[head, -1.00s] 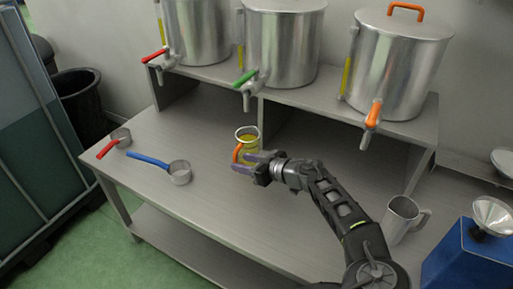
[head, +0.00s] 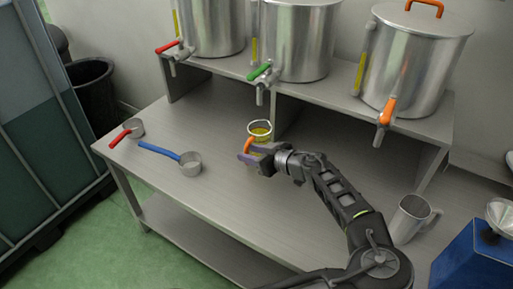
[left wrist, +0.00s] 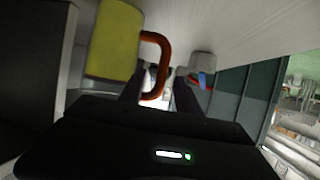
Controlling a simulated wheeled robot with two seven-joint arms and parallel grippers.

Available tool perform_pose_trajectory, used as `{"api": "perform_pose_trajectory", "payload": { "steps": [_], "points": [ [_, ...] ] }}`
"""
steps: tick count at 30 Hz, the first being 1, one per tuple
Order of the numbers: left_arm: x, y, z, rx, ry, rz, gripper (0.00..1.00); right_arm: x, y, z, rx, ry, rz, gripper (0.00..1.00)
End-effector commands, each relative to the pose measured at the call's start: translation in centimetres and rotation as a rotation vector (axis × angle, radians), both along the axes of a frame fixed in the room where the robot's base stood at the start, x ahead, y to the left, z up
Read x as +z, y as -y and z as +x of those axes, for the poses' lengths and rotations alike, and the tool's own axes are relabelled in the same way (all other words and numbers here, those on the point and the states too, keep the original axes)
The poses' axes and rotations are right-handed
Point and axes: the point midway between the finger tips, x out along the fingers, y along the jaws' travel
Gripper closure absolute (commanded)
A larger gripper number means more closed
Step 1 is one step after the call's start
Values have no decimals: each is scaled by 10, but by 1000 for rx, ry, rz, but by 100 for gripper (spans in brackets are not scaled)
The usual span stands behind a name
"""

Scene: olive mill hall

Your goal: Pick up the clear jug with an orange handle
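The clear jug (head: 260,127) holds yellow-green liquid and stands upright on the metal table, left of centre. Its orange handle (head: 249,145) faces the front left. In the left wrist view the jug's yellow side (left wrist: 115,42) fills the upper left, and the orange handle (left wrist: 165,60) curves down in front of the fingers. My left gripper (head: 256,154) is at the handle, with its fingers apart. The wrist view shows the handle's lower end in the gap between the fingers (left wrist: 163,92). The fingers partly hide the jug's lower part in the head view. My right gripper is not in view.
Large steel pots with red, green and orange (head: 388,110) taps stand on a raised shelf behind. A metal jug (head: 408,220) and a blue machine (head: 470,262) are right. The front left tabletop is clear.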

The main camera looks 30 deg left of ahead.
Motion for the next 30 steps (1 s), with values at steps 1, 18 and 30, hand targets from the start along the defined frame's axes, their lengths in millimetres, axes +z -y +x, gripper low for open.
{"api": "perform_pose_trajectory", "payload": {
  "steps": [1,18,30],
  "points": [
    [0,-1,0,0,0,0,60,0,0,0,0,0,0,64],
    [-21,-47,8,0,-1,0,60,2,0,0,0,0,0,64],
    [-21,-47,8,0,0,0,60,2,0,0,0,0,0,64]
  ]
}}
